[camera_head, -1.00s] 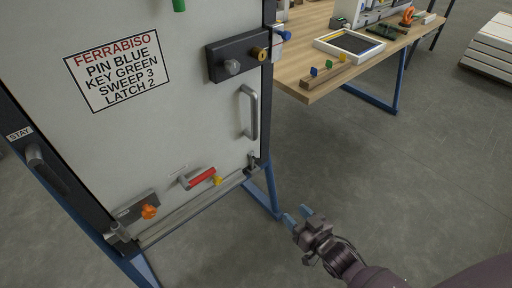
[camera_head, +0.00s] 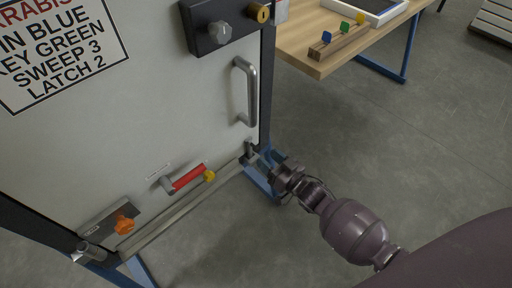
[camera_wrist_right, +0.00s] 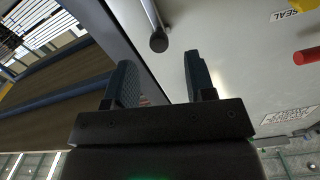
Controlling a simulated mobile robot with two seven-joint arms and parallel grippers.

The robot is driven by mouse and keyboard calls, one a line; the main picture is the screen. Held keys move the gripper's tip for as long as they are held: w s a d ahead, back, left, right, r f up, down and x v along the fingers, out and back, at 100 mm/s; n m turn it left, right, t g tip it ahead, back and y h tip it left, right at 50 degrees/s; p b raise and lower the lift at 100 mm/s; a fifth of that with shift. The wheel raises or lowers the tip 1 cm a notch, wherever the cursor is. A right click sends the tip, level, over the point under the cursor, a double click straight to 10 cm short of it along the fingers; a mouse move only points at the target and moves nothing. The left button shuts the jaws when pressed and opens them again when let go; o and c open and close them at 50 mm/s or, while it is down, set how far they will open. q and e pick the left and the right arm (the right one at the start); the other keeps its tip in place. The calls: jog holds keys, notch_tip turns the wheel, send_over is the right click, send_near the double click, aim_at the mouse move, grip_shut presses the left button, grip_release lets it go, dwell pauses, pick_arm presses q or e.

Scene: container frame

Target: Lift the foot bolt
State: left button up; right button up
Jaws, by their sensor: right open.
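The foot bolt (camera_head: 250,151) looks like a small grey metal fitting at the lower right corner of the white door panel (camera_head: 130,110). My right gripper (camera_head: 270,160) is just to its right, close to the panel's lower corner. In the right wrist view the two fingers (camera_wrist_right: 158,82) stand apart with nothing between them. A grey rod with a dark round end (camera_wrist_right: 158,41) shows beyond the fingertips; I cannot tell for sure whether it is the bolt. Whether a finger touches the bolt cannot be seen. My left gripper is not in view.
A grey door handle (camera_head: 249,92) is above the bolt. A red lever (camera_head: 187,177) with a yellow knob (camera_head: 209,176) and an orange knob (camera_head: 124,225) are to the left. A wooden table (camera_head: 300,45) stands behind on the right.

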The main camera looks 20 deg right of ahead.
aim_at(259, 150)
jog(key=x, duration=0.3)
jog(key=shift+w+a+f+b, duration=0.15)
jog(key=shift+w+b, duration=0.2)
jog(key=shift+w, duration=0.05)
jog(key=shift+x, duration=0.85)
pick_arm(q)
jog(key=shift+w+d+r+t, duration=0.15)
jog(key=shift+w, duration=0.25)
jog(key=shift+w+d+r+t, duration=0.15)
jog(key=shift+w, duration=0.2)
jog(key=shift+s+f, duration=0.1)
pick_arm(e)
jog(key=shift+c, duration=0.5)
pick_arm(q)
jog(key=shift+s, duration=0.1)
pick_arm(e)
grip_shut()
